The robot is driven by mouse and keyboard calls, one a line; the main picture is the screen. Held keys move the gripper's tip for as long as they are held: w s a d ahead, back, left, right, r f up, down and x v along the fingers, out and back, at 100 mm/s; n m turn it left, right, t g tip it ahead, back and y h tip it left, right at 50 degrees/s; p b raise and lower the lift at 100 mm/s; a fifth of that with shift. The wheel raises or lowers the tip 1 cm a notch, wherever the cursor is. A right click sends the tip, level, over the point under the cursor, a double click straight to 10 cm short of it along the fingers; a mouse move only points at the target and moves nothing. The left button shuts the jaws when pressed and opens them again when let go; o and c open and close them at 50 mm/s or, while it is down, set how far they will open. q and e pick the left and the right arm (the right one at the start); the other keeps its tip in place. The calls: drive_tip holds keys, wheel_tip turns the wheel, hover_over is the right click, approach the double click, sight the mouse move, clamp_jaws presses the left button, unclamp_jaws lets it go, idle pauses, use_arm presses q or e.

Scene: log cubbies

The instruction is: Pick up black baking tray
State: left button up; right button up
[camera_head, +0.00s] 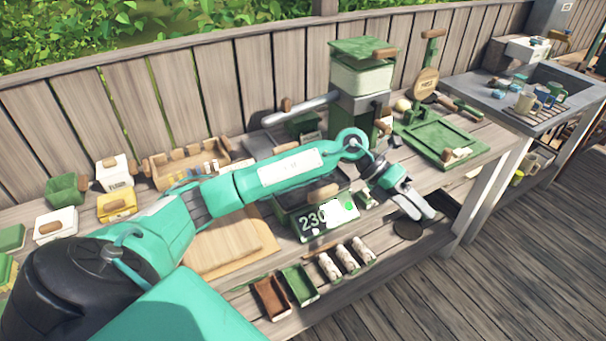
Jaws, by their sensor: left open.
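My left arm reaches across the bench from the lower left. Its gripper (420,212) is open and empty, pointing down over the front edge near the bench's right end. A dark flat thing (446,206), which may be the black baking tray, lies low just right of the fingers, partly hidden by them and by the bench. I cannot tell its full outline or whether the fingers touch it. My right gripper is out of view.
A dark round thing (407,229) lies just below the fingers. A green tray (438,141) lies on the bench behind. White rolls (347,258) and small trays (299,284) sit at the front.

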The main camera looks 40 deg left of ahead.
use_arm(q)
drive_tip(key=w+a+r+m+y, duration=0.1)
drive_tip(key=a+r+y, duration=0.1)
drive_tip(key=a+y, duration=0.9)
drive_tip(key=n+y, duration=0.1)
approach(323, 189)
drive_tip(key=f+p, duration=0.1)
drive_tip(key=w+f+p, duration=0.1)
drive_tip(key=f, duration=0.1)
drive_tip(key=shift+d+f+g+p, duration=0.15)
drive_tip(key=shift+f+g+p, duration=0.15)
drive_tip(key=shift+f+p, duration=0.1)
drive_tip(key=shift+s+f+p, duration=0.1)
drive_tip(key=shift+f+p, duration=0.45)
drive_tip(key=shift+p, duration=0.05)
wheel_tip(323, 189, down, 3)
drive_tip(key=shift+s+f+p, duration=0.15)
drive_tip(key=shift+s+p, duration=0.05)
drive_tip(key=shift+p, duration=0.65)
drive_tip(key=shift+w+f, duration=0.1)
drive_tip(key=shift+f, duration=0.3)
clamp_jaws()
